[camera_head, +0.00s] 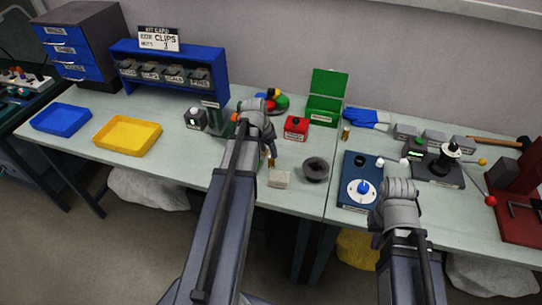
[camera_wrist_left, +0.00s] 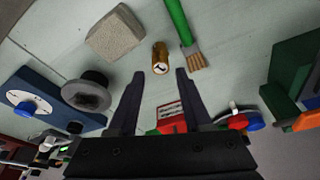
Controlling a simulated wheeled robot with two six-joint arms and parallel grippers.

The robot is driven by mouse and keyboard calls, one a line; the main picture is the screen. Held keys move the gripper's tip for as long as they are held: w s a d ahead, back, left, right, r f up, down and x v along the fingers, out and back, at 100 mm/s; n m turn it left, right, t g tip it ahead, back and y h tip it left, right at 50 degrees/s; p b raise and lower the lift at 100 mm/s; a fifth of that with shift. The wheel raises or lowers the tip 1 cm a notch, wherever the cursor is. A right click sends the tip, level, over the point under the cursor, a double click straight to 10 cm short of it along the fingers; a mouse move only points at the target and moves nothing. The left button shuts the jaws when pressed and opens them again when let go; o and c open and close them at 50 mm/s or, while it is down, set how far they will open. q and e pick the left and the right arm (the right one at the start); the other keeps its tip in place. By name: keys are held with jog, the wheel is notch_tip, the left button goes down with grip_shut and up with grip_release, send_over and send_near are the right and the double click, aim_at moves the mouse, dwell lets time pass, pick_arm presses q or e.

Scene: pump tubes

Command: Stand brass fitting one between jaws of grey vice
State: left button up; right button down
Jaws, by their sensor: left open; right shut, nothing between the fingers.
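A small brass fitting (camera_wrist_left: 160,58) shows in the left wrist view with a dark hole in its near end. It is just beyond my left gripper (camera_wrist_left: 160,73), whose open fingers lie to either side of its line. In the head view the fitting (camera_head: 272,161) is partly hidden by my left arm. A second brass piece (camera_head: 346,132) stands further back, near the green box. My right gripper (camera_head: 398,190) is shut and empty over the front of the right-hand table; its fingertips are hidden. I cannot make out the grey vice with certainty.
A pale grey block (camera_head: 278,179) and a dark round dish (camera_head: 315,169) lie near the fitting. A brush with a green handle (camera_wrist_left: 177,20) lies close beside it. A red box (camera_head: 296,127) stands behind, and a blue panel (camera_head: 349,175) stands to the right.

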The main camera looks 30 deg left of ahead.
aim_at(270, 158)
pick_arm(q)
jog(key=shift+b+x, duration=3.9)
jog(key=shift+x, duration=0.1)
jog(key=shift+s+r, duration=0.1)
jog(key=shift+s, duration=0.05)
grip_shut()
